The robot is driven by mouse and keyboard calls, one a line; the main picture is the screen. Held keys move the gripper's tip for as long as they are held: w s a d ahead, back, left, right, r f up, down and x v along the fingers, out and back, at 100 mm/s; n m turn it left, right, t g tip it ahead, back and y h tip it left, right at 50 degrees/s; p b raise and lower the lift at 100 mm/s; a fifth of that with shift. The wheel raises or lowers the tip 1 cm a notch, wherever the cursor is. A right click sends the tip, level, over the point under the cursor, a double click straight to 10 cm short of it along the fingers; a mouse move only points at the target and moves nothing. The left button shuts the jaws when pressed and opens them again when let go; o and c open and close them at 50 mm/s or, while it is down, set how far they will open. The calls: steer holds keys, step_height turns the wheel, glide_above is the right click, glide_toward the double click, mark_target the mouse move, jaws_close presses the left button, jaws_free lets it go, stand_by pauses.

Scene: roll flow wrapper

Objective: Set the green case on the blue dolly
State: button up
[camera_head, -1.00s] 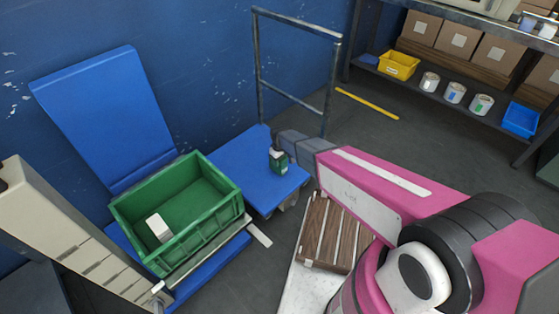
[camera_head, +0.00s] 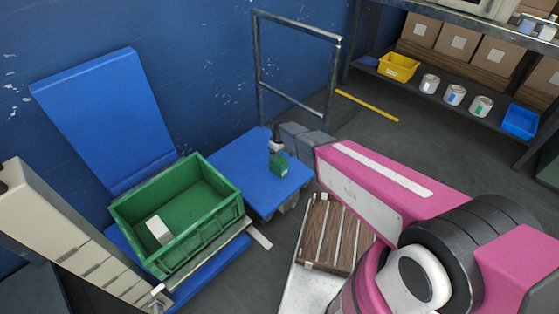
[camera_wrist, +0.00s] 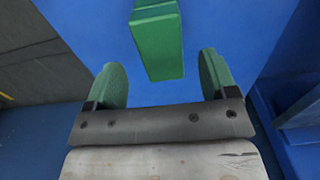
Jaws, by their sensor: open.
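The green case (camera_head: 278,164) stands on the deck of the blue dolly (camera_head: 235,165), near its right side. In the wrist view the green case (camera_wrist: 157,45) appears ahead of my gripper (camera_wrist: 161,66), with blue surface showing on both sides of it. My gripper is open, its two green-padded fingers apart and neither touching the case. In the head view my gripper (camera_head: 277,143) is small and dark, just behind the case at the end of my arm. Its fingers are hard to make out there.
A green crate (camera_head: 228,208) with a white box (camera_head: 158,230) inside stands left of the dolly. A metal handle frame (camera_head: 300,100) rises behind. A wooden slatted pallet (camera_head: 318,245) lies in front. Shelving with a yellow bin (camera_head: 399,68) and cans is at right.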

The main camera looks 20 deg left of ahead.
step_height(320, 180, up, 6)
steer(key=shift+f, duration=0.1)
steer(key=d+r+m, duration=0.3)
steer(key=d+r, duration=0.2)
steer(key=d, duration=0.8)
steer(key=d+r+m, duration=0.3)
steer(key=d+r, duration=0.1)
steer(key=d, duration=0.9)
steer(key=s+d+r+m, duration=0.3)
steer(key=s+d, duration=0.1)
steer(key=d, duration=0.6)
steer(key=s+d+r+m, duration=0.3)
steer(key=d+r, duration=0.1)
steer(key=d, duration=0.5)
steer(key=shift+s+d+m, duration=0.3)
steer(key=shift+s+d, duration=0.05)
steer(key=shift+a+r, duration=0.1)
steer(key=shift+a, duration=0.05)
